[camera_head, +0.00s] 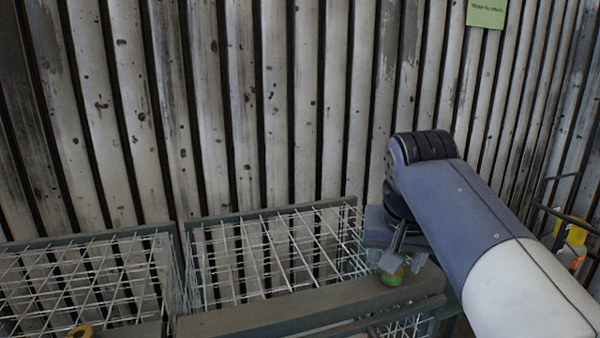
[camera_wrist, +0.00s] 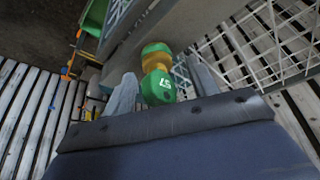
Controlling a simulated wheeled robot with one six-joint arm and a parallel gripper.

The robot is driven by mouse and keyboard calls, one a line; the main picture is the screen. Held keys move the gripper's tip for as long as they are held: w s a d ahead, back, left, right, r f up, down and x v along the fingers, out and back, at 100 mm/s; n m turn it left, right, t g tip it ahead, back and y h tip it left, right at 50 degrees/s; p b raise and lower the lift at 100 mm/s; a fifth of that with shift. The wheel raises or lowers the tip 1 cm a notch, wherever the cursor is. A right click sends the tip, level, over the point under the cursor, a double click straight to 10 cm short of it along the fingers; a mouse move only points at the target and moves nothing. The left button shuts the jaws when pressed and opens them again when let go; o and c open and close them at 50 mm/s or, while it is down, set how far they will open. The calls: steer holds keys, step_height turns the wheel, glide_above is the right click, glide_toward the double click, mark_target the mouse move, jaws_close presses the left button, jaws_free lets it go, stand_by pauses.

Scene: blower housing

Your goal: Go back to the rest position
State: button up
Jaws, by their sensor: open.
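My gripper (camera_head: 402,254) is at the lower right of the head view, at the end of my bent arm, low over the grey beam of the wire baskets. In the wrist view its two fingers stand apart (camera_wrist: 160,72). A green and orange part (camera_wrist: 157,88) with white marking shows between the fingers, with a gap at the right finger; contact at the left finger cannot be told. In the head view the green part (camera_head: 392,277) shows just under the gripper, at the beam. Its underside is hidden.
Wire mesh baskets (camera_head: 270,250) with grey frames fill the lower left and middle. A grey beam (camera_head: 270,313) runs along their front. A slatted wall (camera_head: 300,100) stands behind, with a green sign (camera_head: 487,12). A yellow item (camera_head: 577,233) is at the right edge.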

steer(key=shift+n+y+b, duration=0.35)
steer(key=shift+n+y, duration=0.2)
steer(key=shift+n, duration=0.9)
steer(key=shift+n+y+b, duration=0.35)
steer(key=shift+n+y, duration=0.2)
steer(key=shift+n, duration=0.9)
steer(key=shift+d+f, duration=0.1)
